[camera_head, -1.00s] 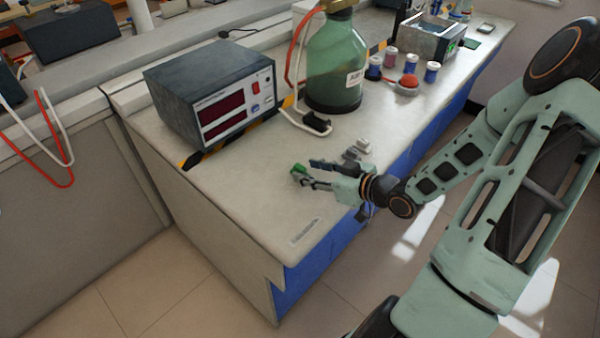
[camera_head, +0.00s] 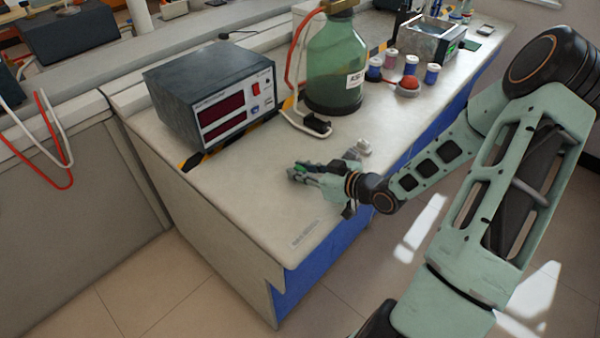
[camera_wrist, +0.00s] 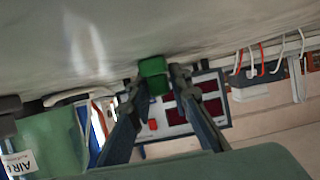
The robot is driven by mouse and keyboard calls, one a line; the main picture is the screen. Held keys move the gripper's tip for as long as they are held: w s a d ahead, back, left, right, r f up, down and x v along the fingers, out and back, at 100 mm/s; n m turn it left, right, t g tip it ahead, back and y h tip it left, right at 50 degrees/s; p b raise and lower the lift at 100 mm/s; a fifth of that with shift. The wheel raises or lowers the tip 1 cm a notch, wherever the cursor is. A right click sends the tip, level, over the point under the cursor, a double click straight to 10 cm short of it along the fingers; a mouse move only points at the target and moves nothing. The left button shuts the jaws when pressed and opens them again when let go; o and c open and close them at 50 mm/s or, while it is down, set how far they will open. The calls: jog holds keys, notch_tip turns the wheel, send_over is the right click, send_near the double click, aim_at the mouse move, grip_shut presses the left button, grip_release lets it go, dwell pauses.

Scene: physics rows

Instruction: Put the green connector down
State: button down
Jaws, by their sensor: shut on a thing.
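The green connector (camera_wrist: 153,70) is a small green block between my two fingertips in the wrist view, which sees the bench upside down. My gripper (camera_wrist: 152,88) is shut on it. In the head view my gripper (camera_head: 306,173) is low over the front part of the bench top (camera_head: 245,190). Only a little of the green connector (camera_head: 303,166) shows there, partly hidden by the fingers. I cannot tell whether it touches the bench top.
A small grey-white piece (camera_head: 363,147) lies just behind my gripper. A meter box (camera_head: 210,97) stands at the left and a green bottle (camera_head: 336,65) behind. The bench top in front is clear.

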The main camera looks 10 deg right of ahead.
jog(key=shift+r, duration=0.1)
jog(key=shift+r, duration=0.5)
notch_tip(320, 180, up, 3)
jog(key=shift+d+f+p, duration=0.1)
jog(key=shift+f+p, duration=0.1)
jog(key=shift+p, duration=0.3)
jog(key=s+d+r+p, duration=0.4)
jog(key=s+r+p, duration=0.5)
jog(key=s+p, duration=0.2)
jog(key=shift+s+d+r, duration=0.15)
jog(key=shift+s, duration=0.95)
notch_tip(320, 180, up, 7)
jog(key=n+g+y+p, duration=0.3)
jog(key=n, duration=0.1)
send_over(301, 167)
jog(key=s, duration=0.4)
